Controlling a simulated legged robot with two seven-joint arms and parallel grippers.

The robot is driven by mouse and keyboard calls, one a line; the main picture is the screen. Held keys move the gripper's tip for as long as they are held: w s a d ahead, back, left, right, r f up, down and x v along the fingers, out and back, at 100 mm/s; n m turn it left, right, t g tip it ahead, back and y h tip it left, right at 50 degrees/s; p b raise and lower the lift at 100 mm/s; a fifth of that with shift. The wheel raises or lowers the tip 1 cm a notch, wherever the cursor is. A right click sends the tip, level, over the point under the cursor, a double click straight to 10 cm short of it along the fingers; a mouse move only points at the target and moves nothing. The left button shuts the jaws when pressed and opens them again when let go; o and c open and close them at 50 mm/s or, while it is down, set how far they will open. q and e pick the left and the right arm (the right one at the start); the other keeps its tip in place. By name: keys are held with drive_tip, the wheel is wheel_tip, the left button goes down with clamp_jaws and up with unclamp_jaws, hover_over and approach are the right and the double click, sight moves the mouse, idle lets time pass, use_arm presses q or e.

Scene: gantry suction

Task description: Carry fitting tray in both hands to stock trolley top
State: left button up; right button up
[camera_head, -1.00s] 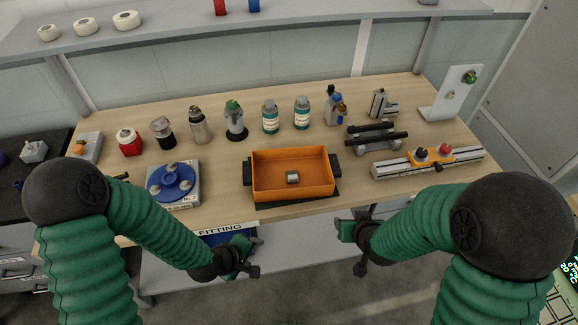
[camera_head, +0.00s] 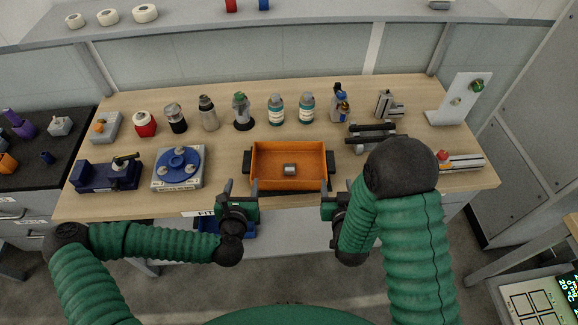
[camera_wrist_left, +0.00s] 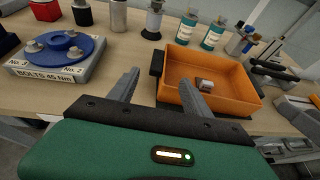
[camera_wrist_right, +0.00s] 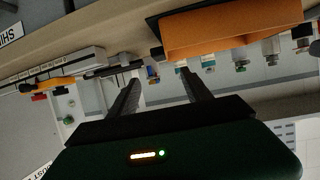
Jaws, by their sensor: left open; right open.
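The fitting tray (camera_head: 262,179) is an orange open box with dark handles on its left and right ends. It sits on the wooden bench near the front edge, with a small grey metal fitting (camera_head: 290,170) inside. My left gripper (camera_head: 241,188) is open and empty, just in front of the tray's left end; its fingers (camera_wrist_left: 160,85) point toward the tray's left side. My right gripper (camera_head: 341,187) is open and empty, in front of the tray's right end. The tray also shows in the right wrist view (camera_wrist_right: 230,30). I cannot make out the stock trolley top for certain.
A blue disc fixture (camera_head: 178,162) stands left of the tray. Several bottles (camera_head: 276,109) line the bench behind it. A rail fixture (camera_head: 462,162) lies to the right, partly behind my right arm. A dark-topped cabinet (camera_head: 40,150) stands at the left.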

sight(248, 160)
use_arm(q)
drive_tip(key=x, duration=1.4)
drive_tip(key=shift+w+a+f, duration=0.1)
drive_tip(key=shift+f, duration=0.1)
use_arm(e)
drive_tip(key=x, duration=1.4)
drive_tip(key=shift+w+a+f, duration=0.1)
drive_tip(key=shift+f, duration=0.05)
use_arm(q)
drive_tip(key=shift+w+f, duration=0.15)
drive_tip(key=shift+w, duration=0.2)
use_arm(e)
drive_tip(key=shift+w+f, duration=0.15)
drive_tip(key=shift+w, duration=0.25)
use_arm(q)
drive_tip(key=shift+c, duration=0.3)
use_arm(e)
drive_tip(key=shift+c, duration=0.3)
use_arm(q)
drive_tip(key=shift+a, duration=0.1)
drive_tip(key=shift+c, duration=1.3)
use_arm(e)
drive_tip(key=shift+a, duration=0.1)
drive_tip(key=shift+c, duration=1.3)
use_arm(q)
clamp_jaws()
use_arm(e)
clamp_jaws()
